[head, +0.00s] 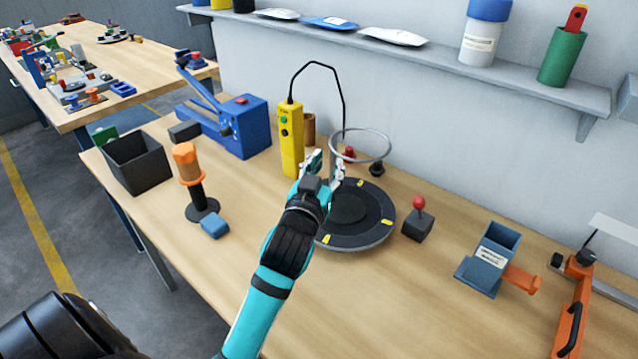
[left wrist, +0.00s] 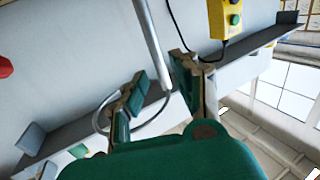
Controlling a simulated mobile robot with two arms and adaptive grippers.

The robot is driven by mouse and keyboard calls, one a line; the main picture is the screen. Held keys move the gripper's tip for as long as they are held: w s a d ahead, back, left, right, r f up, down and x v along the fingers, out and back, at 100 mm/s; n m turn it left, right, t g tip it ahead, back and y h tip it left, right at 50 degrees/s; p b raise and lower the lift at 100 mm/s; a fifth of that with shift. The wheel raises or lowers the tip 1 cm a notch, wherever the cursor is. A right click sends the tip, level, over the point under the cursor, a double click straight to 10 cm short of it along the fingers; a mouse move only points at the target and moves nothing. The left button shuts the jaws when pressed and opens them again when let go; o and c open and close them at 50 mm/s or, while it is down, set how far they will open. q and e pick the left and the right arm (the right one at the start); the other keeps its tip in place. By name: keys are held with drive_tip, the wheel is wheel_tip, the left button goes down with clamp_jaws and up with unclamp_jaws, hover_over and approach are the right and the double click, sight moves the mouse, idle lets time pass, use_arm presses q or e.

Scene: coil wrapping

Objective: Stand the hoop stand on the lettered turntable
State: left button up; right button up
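The hoop stand shows as a thin grey ring (head: 361,145) above the back of the lettered turntable (head: 378,232), a dark round disc with yellow marks. My left gripper (head: 326,166) is at the hoop stand's post, just left of the ring. In the left wrist view, the post (left wrist: 150,38) runs down from the top edge to near the gap between my left gripper's fingers (left wrist: 159,77). The fingers are apart, with a gap on the left of the post. The stand's base is hidden, so I cannot tell what it rests on. My right gripper is not in view.
A yellow button box (head: 291,140) with a black cable stands close left of my gripper. A red-knobbed joystick (head: 418,222) is right of the turntable. A blue press (head: 240,128) stands behind left. A shelf (head: 420,62) runs above.

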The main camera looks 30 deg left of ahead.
use_arm(q)
drive_tip(key=v, duration=0.6)
drive_tip(key=shift+b, duration=0.35)
